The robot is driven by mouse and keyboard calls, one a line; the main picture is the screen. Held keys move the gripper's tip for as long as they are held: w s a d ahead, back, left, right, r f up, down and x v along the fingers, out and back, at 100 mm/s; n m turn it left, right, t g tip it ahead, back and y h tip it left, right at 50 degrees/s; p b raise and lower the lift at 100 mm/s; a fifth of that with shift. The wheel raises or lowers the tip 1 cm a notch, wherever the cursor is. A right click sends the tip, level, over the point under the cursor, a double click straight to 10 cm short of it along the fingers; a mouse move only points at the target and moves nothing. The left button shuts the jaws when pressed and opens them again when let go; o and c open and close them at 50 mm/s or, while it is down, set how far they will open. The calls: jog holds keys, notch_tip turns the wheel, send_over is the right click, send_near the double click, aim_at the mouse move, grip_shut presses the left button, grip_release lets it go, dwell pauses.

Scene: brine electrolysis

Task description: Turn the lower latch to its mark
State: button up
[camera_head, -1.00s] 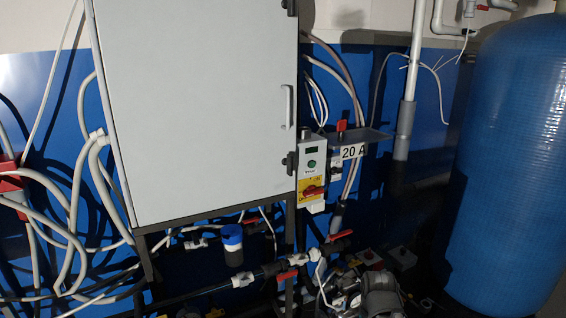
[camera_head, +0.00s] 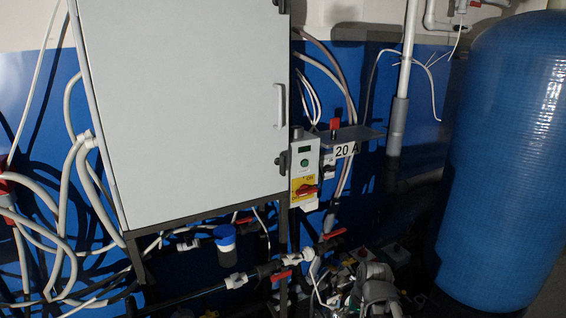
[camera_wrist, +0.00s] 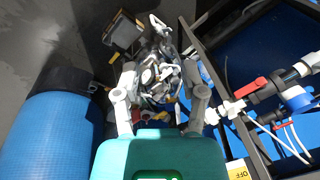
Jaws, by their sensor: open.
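The lower latch (camera_head: 284,161) is a small black piece on the right edge of the light grey cabinet door (camera_head: 185,110), beside the switch box. Its mark is too small to make out. A similar black upper latch (camera_head: 283,6) sits at the top of the same edge, partly cut off by the frame. My gripper (camera_wrist: 164,88) is open and empty in the wrist view, its two grey fingers apart over clutter near the floor. The latch does not show in the wrist view, and I cannot make out the fingertips in the head view.
A switch box (camera_head: 304,170) with a red knob and a shelf labelled 20 A (camera_head: 350,135) stick out right of the latch. Pipes with red-handled valves (camera_head: 282,275) run below. A large blue tank (camera_head: 500,160) stands at right.

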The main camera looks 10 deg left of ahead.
jog(key=w+a+r+m+t+y+p, duration=0.2)
jog(key=w+a+r+m+y+p, duration=0.15)
jog(key=w+a+r, duration=0.3)
jog(key=m+t+y+p, duration=0.6)
jog(key=m+t, duration=0.6)
jog(key=m, duration=1.2)
send_near(285, 165)
jog(key=shift+s+d+r+h+p, duration=0.2)
jog(key=shift+s+h+p, duration=0.1)
jog(key=shift+s, duration=0.25)
jog(key=shift+s+d+r+h+p, duration=0.2)
jog(key=shift+s+h+p, duration=0.05)
jog(key=shift+s, duration=0.25)
jog(key=shift+w, duration=0.1)
jog(key=x, duration=1.3)
jog(key=shift+w+a+f, duration=0.1)
jog(key=shift+w+a, duration=0.1)
jog(key=shift+a, duration=0.05)
jog(key=shift+c, duration=0.2)
